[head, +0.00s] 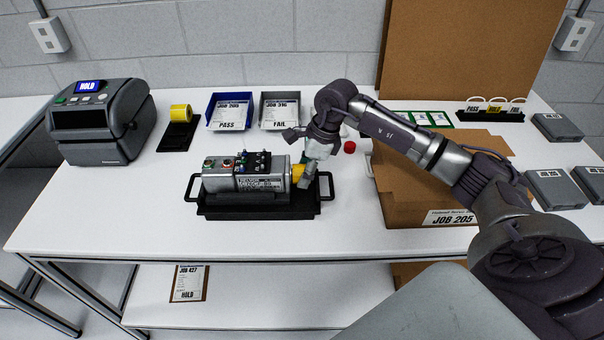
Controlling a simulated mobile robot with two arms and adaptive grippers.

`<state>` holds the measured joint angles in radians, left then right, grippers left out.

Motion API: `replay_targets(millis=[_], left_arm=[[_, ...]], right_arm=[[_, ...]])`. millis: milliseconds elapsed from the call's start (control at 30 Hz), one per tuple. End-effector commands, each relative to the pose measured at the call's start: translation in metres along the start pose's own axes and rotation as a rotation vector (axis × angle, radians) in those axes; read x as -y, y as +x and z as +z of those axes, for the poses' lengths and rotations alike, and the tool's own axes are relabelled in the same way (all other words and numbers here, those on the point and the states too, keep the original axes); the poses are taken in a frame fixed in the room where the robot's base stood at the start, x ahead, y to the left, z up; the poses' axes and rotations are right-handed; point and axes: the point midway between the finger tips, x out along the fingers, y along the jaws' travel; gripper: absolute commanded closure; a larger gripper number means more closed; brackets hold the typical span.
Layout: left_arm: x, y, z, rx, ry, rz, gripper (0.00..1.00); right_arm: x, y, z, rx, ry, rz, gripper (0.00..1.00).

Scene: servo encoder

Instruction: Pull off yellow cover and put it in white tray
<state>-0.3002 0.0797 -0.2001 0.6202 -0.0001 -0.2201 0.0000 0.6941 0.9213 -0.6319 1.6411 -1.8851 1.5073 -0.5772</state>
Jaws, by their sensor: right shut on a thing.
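The yellow cover (298,173) sits at the right end of the grey servo unit (245,175), which lies in a black carrier with handles (262,210). My right gripper (307,175) is at that end, pointing down, and is shut on the yellow cover. Its fingers hide part of the cover, so I cannot tell whether the cover is still seated on the unit. I cannot make out a white tray clearly; my right arm hides part of the table behind it. My left gripper is not in view.
A label printer (100,120) and a yellow tape roll (181,112) are at left. A blue PASS bin (230,96) and a grey FAIL bin (280,97) stand behind the carrier. A cardboard box (400,205) is at right. The front left table is clear.

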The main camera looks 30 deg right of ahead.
Motion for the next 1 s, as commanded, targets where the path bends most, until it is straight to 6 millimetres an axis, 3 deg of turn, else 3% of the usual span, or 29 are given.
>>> replay_targets(millis=[1000], left_arm=[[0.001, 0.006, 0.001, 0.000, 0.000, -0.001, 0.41]], right_arm=[[0.000, -0.006, -0.023, 0.000, 0.000, 0.001, 0.84]])
